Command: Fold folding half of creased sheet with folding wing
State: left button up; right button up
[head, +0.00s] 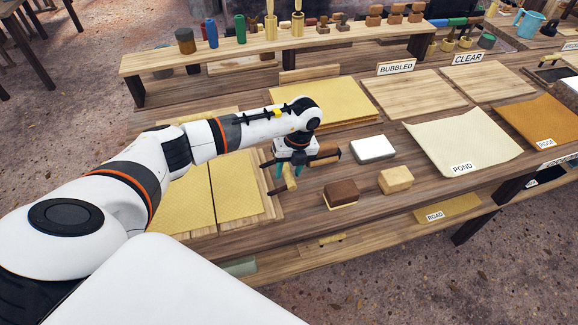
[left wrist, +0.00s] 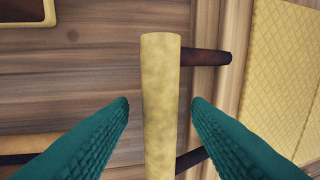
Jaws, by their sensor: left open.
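The creased sheet is pale yellow and textured, and lies flat; a dark line parts its left half (head: 180,202) from its right half (head: 236,186). The right half also shows at the right of the left wrist view (left wrist: 284,60). Under it is a wooden board, the folding wing (left wrist: 228,80), with a pale yellow handle bar (left wrist: 161,70) on two dark pegs. My left gripper (head: 287,172) is over the right edge of the wing. In the left wrist view its green fingers (left wrist: 160,102) are open on either side of the bar, with gaps visible.
A dark brown-topped block (head: 341,194), a tan block (head: 396,180) and a white-topped block (head: 373,149) stand right of the gripper. A yellow sheet stack (head: 345,100) lies behind. A sheet labelled POND (head: 462,140) lies farther right. A raised shelf (head: 220,60) runs along the back.

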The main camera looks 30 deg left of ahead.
pick_arm(q)
grip_shut()
dwell(0.3)
